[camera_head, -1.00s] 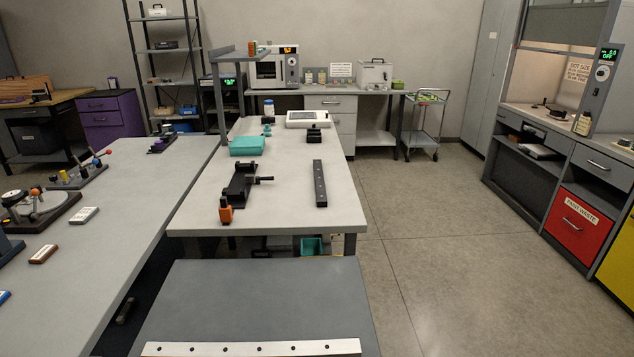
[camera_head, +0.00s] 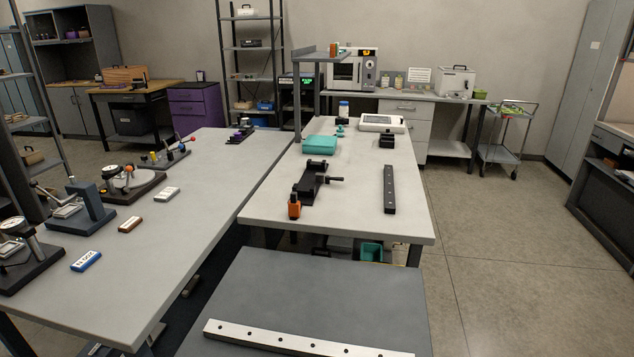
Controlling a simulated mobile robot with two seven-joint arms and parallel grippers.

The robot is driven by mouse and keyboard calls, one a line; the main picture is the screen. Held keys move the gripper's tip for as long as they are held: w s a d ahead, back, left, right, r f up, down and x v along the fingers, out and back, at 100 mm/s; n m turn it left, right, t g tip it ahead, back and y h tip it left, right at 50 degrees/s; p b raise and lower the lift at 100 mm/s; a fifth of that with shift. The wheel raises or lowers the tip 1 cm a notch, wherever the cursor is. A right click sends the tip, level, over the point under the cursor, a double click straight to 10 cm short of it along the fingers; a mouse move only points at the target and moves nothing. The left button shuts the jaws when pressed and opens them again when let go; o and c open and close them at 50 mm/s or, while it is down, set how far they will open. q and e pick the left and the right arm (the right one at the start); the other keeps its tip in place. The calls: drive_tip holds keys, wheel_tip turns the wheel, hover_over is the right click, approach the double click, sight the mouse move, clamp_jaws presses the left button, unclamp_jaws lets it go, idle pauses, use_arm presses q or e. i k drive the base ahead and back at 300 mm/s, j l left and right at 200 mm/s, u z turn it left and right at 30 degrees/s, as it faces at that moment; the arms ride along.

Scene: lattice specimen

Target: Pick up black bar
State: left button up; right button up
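A long black bar (camera_head: 389,189) with small holes along its top lies flat on the right part of the light grey worktable (camera_head: 350,222). It points away from me, and nothing touches it. A black vise-like fixture (camera_head: 314,184) with a side handle and an orange part (camera_head: 294,206) at its near end stands to the left of the bar. Neither of my grippers shows in the head view.
A silver bar with holes (camera_head: 300,342) lies on the grey surface (camera_head: 330,290) nearest me. A teal box (camera_head: 321,144) and a small black block (camera_head: 387,141) stand farther back. Dial instruments (camera_head: 130,180) fill the left bench. Open floor (camera_head: 510,240) lies at right.

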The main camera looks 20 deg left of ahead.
sight(390, 205)
drive_tip(key=k+l+z, duration=0.1)
drive_tip(key=k+z, duration=0.15)
drive_tip(key=k, duration=0.4)
drive_tip(key=z, duration=1.45)
drive_tip(key=i+l+z, duration=0.15)
drive_tip(key=i, duration=0.45)
drive_tip(key=i+l+z, duration=0.1)
drive_tip(key=i, duration=0.45)
drive_tip(key=i+u, duration=0.35)
drive_tip(key=i, duration=0.2)
drive_tip(key=i+l+u, duration=0.35)
drive_tip(key=i, duration=0.2)
drive_tip(key=i+j+u, duration=0.15)
drive_tip(key=i+u, duration=0.8)
drive_tip(key=u, duration=0.15)
drive_tip(key=i+j+u, duration=0.1)
drive_tip(key=i+u, duration=0.15)
drive_tip(key=i, duration=0.35)
drive_tip(key=i+u, duration=0.25)
drive_tip(key=i, duration=0.35)
